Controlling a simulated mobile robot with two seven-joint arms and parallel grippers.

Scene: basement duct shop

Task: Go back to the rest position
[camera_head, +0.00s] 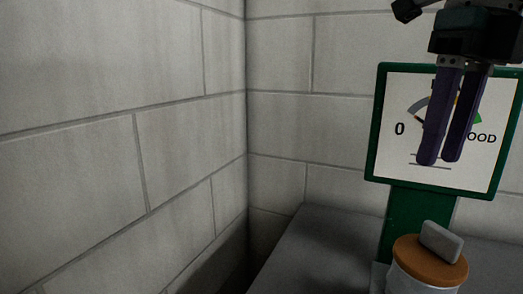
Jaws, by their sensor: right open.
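My right gripper (439,160) hangs at the upper right with its two dark purple fingers pointing down. It is open, with nothing between the fingers, and it covers the middle of a green-framed dial board (400,165). The board shows a "0", part of a coloured arc and the letters "OOD"; the rest is hidden behind the fingers. My left gripper is out of view.
A jar with an orange-brown lid (405,255) stands at the lower right, with a grey block (441,242) on the lid. The board's green post (405,215) rises behind it. A grey surface (320,250) is bare left of the jar. Pale block walls (90,150) meet in a corner.

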